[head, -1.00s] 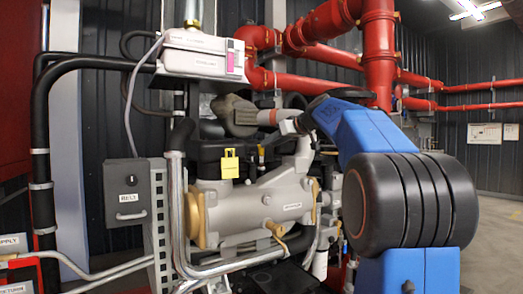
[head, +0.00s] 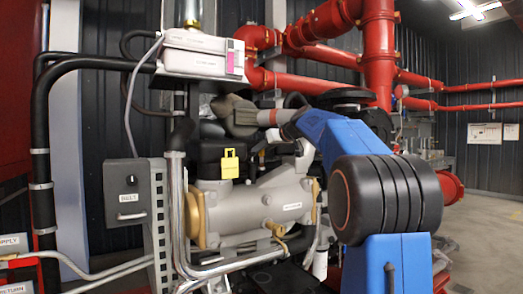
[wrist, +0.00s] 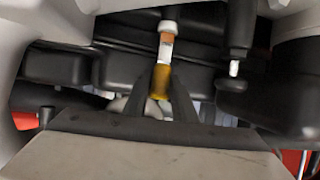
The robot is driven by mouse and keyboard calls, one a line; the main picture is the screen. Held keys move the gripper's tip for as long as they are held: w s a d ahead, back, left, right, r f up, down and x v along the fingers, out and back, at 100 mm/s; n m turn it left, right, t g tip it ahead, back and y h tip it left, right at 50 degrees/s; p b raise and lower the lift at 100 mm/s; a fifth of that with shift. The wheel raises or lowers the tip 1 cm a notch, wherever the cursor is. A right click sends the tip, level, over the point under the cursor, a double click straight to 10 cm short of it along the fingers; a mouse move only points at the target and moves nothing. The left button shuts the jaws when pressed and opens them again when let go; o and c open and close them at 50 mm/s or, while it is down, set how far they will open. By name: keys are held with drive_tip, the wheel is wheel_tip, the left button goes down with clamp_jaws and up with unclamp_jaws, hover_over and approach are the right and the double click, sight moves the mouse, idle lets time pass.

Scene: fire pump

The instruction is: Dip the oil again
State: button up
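In the wrist view the dark fingers of my gripper (wrist: 161,86) stand close on both sides of a slim stick with an amber end, a pale label band and an orange part, which looks like the dipstick (wrist: 166,52). The fingers appear closed on its amber end; the stick runs up the picture away from me. In the head view my gripper (head: 240,116) reaches left above the grey engine block (head: 255,210). The fingertips and the stick are hidden there, and I cannot see an oil tube opening.
A yellow tag (head: 230,163) hangs at a black part left of my gripper. A white junction box (head: 195,52) sits above left. Red pipes (head: 377,50) run behind my arm. Black engine parts (wrist: 285,90) crowd the wrist view.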

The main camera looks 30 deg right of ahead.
sight(262, 159)
clamp_jaws()
drive_tip(key=shift+f, duration=2.25)
drive_tip(key=o, duration=0.9)
unclamp_jaws()
drive_tip(key=shift+c, duration=0.2)
drive_tip(key=shift+s+d+r, duration=0.15)
drive_tip(key=shift+s+r, duration=0.15)
drive_tip(key=shift+s, duration=0.25)
drive_tip(key=v, duration=1.6)
drive_tip(key=shift+s, duration=0.15)
